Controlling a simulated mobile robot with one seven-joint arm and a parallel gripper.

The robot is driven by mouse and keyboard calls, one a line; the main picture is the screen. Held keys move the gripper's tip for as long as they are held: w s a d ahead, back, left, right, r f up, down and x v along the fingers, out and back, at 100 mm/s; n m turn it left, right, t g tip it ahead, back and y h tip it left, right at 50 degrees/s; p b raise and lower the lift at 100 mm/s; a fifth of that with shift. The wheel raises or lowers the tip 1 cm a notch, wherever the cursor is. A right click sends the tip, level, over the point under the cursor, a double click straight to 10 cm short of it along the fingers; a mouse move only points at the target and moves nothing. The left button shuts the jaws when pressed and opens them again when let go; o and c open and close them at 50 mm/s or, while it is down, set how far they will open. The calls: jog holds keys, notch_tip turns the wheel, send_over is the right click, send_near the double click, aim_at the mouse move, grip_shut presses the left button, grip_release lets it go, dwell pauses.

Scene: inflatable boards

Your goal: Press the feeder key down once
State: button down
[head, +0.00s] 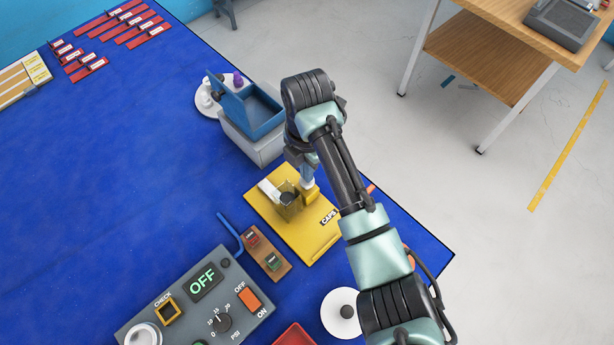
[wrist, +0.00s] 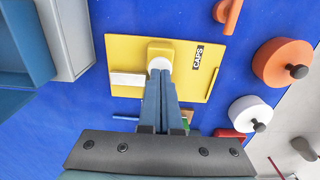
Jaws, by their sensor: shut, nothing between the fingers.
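The cap feeder is a yellow board (head: 292,232) marked CAPS on the blue table; it also shows in the wrist view (wrist: 122,54). A yellow block (head: 309,194) stands on it, also in the wrist view (wrist: 158,46). A pale round piece (wrist: 160,64), apparently the feeder key, sits at this block. My gripper (head: 307,177) is shut and empty, pointing down with its fingertips (wrist: 161,75) right at the pale key. I cannot tell whether they touch it or how far it is pressed. My fingers hide part of the key.
A blue-grey open bin (head: 262,112) stands behind. A grey control panel (head: 190,306) reading OFF lies in front. An orange round piece (wrist: 277,62) and a white one (wrist: 245,112) lie right.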

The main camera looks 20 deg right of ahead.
jog(key=shift+f+b, duration=1.05)
jog(key=shift+f, duration=0.7)
jog(key=shift+s+r, duration=0.1)
dwell(0.3)
jog(key=shift+r+p, duration=4.25)
jog(key=shift+r, duration=0.3)
